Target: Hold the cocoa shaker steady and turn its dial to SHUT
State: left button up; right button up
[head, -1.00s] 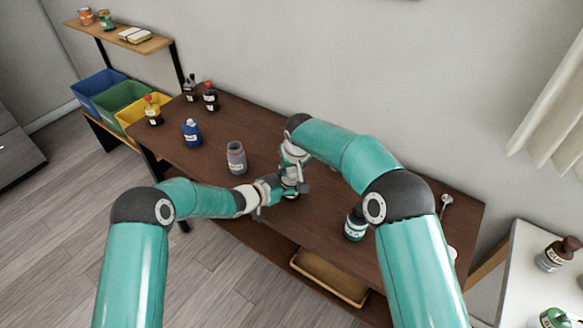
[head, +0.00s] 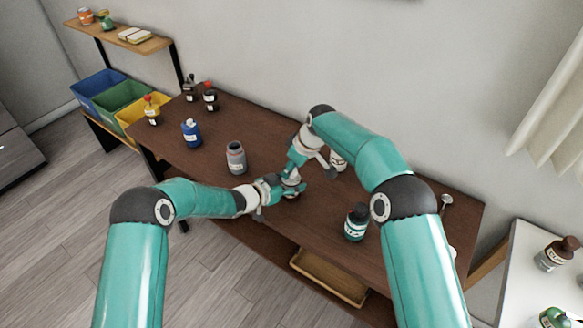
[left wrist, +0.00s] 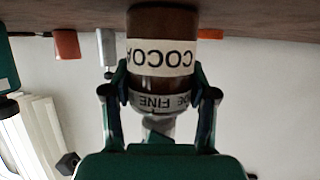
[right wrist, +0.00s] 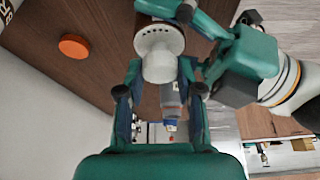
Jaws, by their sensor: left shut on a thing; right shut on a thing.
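The cocoa shaker shows in the left wrist view, with a brown body labelled COCOA (left wrist: 160,57) and a grey ring marked FINE (left wrist: 165,101). That picture is upside down, with the tabletop at the top. My left gripper (left wrist: 160,75) is shut on the shaker from the side; it also shows in the head view (head: 281,189). In the right wrist view the pale, perforated top (right wrist: 158,38) of the shaker sits between the fingers of my right gripper (right wrist: 160,75), which is shut on its dial. Grippers hide most of the shaker in the head view. The SHUT mark is not readable.
A grey jar (head: 236,158) and a blue bottle (head: 192,132) stand left on the brown table (head: 240,115). A dark teal bottle (head: 356,222) stands right. A pale-labelled jar (head: 337,160) is close behind my right arm. A wooden tray (head: 330,277) lies below.

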jog(key=shift+w+d+n+g+y, duration=0.2)
jog(key=shift+n+g, duration=0.1)
jog(key=shift+n, duration=0.7)
jog(key=shift+w+d+n+g+y, duration=0.1)
jog(key=shift+n+g+y, duration=0.15)
jog(key=shift+n, duration=0.75)
jog(key=o, duration=0.9)
jog(key=shift+o, duration=1.4)
jog(key=shift+s, duration=0.1)
jog(key=shift+a+g, duration=0.1)
jog(key=shift+g, duration=0.15)
jog(key=shift+s+r, duration=0.1)
jog(key=v, duration=0.7)
